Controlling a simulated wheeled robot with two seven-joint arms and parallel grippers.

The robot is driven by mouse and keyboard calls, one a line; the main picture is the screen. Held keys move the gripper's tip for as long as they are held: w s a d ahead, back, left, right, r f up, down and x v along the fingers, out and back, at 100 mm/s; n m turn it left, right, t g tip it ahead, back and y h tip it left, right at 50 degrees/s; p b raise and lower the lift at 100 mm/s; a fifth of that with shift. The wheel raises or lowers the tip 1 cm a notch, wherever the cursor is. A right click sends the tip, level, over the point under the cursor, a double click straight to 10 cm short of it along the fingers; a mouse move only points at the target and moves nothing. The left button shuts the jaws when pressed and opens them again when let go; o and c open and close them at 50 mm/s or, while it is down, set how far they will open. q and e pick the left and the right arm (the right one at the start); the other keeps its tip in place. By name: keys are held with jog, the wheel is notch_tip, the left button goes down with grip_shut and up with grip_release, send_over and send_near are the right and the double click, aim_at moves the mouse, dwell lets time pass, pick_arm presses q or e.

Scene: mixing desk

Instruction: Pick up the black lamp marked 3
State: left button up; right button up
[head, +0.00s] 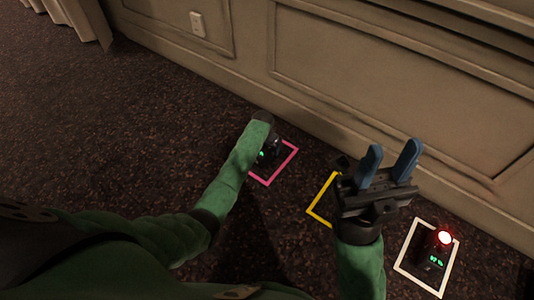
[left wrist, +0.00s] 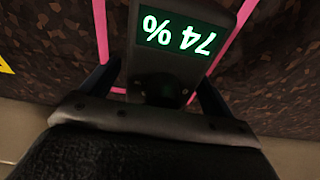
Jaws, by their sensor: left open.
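A black lamp (head: 272,150) with a green display stands in the pink square outline (head: 289,160), partly hidden by my left arm. In the left wrist view this lamp (left wrist: 165,72) shows a green "74 %", upside down. My left gripper (left wrist: 155,88) is open, with a dark blue finger on each side of the lamp; I cannot tell whether they touch it. Another black lamp (head: 437,261), lit red on top with a green display, stands in the white square outline (head: 418,279). No number 3 is readable on either. My right gripper (head: 391,152) is open and empty, its blue fingers pointing up.
A yellow outline (head: 321,203) lies on the dark carpet, partly hidden by my right gripper; I cannot tell what stands in it. A panelled wall (head: 350,70) runs close behind the outlines. The carpet at left (head: 110,120) is clear.

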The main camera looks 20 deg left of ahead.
pick_arm(q)
jog(key=shift+f, duration=0.45)
jog(key=c, duration=1.5)
jog(key=shift+w+r, duration=0.1)
jog(key=c, duration=0.3)
